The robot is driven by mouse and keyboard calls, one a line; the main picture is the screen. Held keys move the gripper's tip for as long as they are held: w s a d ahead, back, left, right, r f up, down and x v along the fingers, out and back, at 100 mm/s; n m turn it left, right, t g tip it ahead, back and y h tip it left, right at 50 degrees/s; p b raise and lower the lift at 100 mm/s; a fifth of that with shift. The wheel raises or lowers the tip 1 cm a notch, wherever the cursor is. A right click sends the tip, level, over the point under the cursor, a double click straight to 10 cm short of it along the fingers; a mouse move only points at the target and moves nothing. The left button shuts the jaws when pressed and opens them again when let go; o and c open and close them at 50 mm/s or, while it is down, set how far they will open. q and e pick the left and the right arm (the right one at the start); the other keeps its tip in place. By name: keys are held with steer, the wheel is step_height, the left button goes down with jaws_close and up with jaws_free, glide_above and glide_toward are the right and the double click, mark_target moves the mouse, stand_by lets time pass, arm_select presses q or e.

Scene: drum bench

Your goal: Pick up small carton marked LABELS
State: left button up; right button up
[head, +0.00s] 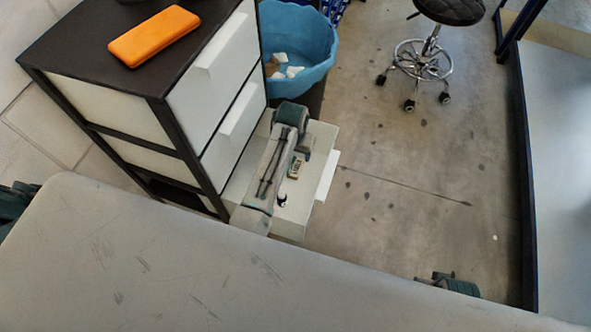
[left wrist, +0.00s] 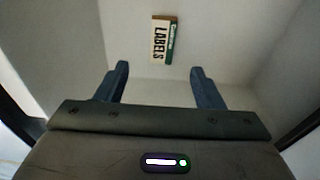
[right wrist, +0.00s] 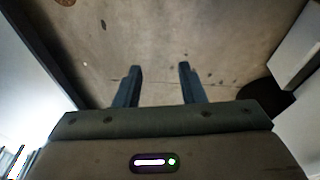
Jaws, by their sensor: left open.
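The small carton marked LABELS (left wrist: 169,39) lies on the floor of an open white drawer, cream with green and brown edges. It also shows in the head view (head: 296,166), small and partly hidden beside my left arm. My left gripper (left wrist: 157,80) is open and empty, with the carton ahead of its fingertips, between their lines and apart from them. In the head view my left arm reaches over the drawer (head: 325,175). My right gripper (right wrist: 157,76) is open and empty above bare floor.
The drawer's walls surround the carton. The dark-framed drawer cabinet (head: 112,38) carries an orange case (head: 154,36) on top. A blue bin (head: 305,45) with scraps stands behind the drawer. A wheeled stool (head: 425,60) is at the back right. The floor (head: 420,160) to the right is clear.

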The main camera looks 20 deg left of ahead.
arm_select(q)
steer(key=b, duration=0.1)
glide_above(295, 167)
steer(key=f, duration=0.6)
steer(key=shift+s+d, duration=0.2)
steer(key=shift+s, duration=0.15)
steer(key=f, duration=0.3)
steer(key=f+b, duration=0.1)
steer(key=shift+w+a+f, duration=0.15)
steer(key=shift+w+f, duration=0.05)
steer(key=shift+w, duration=0.1)
steer(key=shift+f, duration=0.25)
arm_select(e)
step_height(295, 167, up, 8)
steer(key=shift+s+a+f+t, duration=0.2)
steer(key=shift+s+a+t, duration=0.1)
steer(key=shift+s+a, duration=0.15)
arm_select(q)
steer(key=shift+c, duration=0.4)
arm_select(e)
steer(key=shift+d, duration=0.1)
arm_select(q)
steer(key=c, duration=1)
